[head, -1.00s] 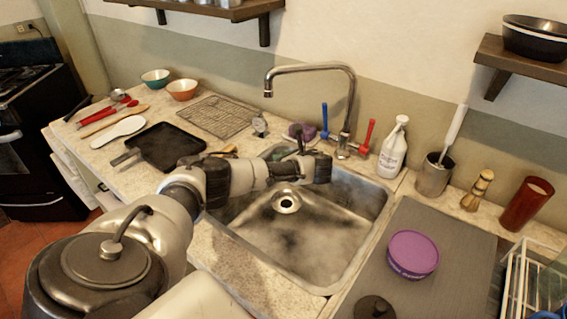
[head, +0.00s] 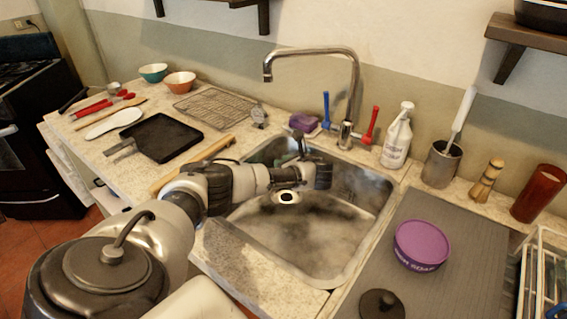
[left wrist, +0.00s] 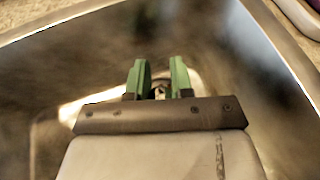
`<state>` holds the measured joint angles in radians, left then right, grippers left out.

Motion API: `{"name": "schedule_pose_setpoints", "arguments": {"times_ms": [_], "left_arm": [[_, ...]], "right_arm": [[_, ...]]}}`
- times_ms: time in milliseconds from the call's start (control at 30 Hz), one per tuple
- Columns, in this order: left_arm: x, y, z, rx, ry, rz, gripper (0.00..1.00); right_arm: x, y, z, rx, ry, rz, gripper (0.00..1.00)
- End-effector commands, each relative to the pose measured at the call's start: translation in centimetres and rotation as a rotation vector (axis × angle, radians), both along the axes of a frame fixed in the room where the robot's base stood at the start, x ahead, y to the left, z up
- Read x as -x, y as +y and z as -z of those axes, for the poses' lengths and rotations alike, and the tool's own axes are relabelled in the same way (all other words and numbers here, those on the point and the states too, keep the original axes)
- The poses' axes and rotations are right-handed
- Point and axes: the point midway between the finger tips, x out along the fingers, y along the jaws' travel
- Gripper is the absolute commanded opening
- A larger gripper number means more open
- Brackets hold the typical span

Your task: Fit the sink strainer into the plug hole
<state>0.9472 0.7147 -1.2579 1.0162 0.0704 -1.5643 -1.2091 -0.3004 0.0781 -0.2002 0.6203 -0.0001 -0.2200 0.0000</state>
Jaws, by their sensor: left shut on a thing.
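The steel sink (head: 340,262) is at the middle of the head view, with its round plug hole (head: 286,197) showing in the basin floor. My left gripper (head: 318,174) is over the basin, just beyond and right of the plug hole in the picture. In the left wrist view its green fingers (left wrist: 160,78) are shut on a small metal piece, likely the knob of the sink strainer (left wrist: 160,91). The rest of the strainer is hidden, and I cannot tell how far it is from the hole. My right gripper is not in view.
The tap (head: 350,100) with blue and red handles stands behind the basin, near a purple sponge (head: 303,122). A soap bottle (head: 397,138) is at right. A purple tub (head: 421,245) and a dark round lid (head: 382,304) are on the ribbed drainer.

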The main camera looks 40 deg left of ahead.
Motion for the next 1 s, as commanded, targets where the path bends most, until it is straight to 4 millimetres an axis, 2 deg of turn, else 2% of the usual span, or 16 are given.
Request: {"name": "schedule_pose_setpoints", "arguments": {"times_ms": [500, 700, 1000], "left_arm": [[0.0, 0.0, 4.9, -0.001, 0.000, -0.001, 0.00], [0.0, 0.0, 5.7, -0.001, 0.000, -0.001, 0.00], [0.0, 0.0, 5.8, -0.001, 0.000, -0.001, 0.00]], "right_arm": [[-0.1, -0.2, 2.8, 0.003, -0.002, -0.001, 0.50], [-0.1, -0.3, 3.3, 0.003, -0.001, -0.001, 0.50], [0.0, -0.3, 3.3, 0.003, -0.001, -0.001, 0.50]]}}
